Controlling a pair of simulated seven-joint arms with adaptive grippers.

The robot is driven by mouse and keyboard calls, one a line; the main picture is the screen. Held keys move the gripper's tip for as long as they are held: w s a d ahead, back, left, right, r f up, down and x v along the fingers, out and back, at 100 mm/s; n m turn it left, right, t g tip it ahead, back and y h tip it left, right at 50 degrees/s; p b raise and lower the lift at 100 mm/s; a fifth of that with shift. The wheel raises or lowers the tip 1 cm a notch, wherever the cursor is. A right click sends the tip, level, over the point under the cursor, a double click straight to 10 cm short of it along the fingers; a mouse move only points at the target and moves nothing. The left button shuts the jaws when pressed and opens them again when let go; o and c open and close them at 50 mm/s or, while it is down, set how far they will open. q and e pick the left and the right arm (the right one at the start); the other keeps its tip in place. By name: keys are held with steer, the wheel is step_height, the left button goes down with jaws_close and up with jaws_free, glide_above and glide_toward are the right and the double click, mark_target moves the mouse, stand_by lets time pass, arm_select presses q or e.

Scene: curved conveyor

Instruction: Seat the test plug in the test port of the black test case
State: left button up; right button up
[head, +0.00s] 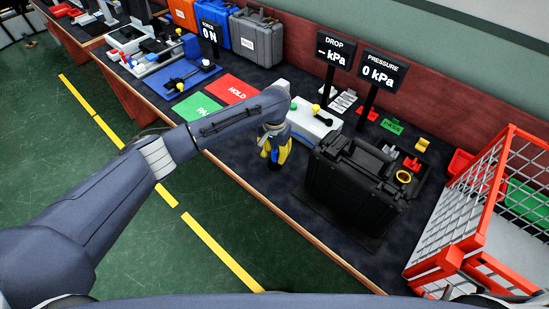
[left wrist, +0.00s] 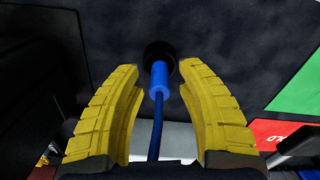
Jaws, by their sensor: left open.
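The black test case (head: 350,185) stands shut on the dark bench mat, right of my left gripper (head: 275,150). In the left wrist view the test plug (left wrist: 160,78) is a blue cylinder with a round black end, and a blue cable runs from it toward my palm. The yellow fingers of my left gripper (left wrist: 160,90) are open, one on each side of the plug, with visible gaps. I cannot make out the test port. My right gripper is not in view.
A white device (head: 314,122) with a yellow-topped lever stands behind my gripper. The pressure sign (head: 383,69) reads 0 kPa and the drop sign (head: 335,50) shows a dash. A red wire basket (head: 455,225) stands right of the case. Green (head: 197,107) and red (head: 232,90) mats lie left.

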arm_select(q)
jaws_close()
steer(key=shift+r, duration=0.15)
stand_by(0.4)
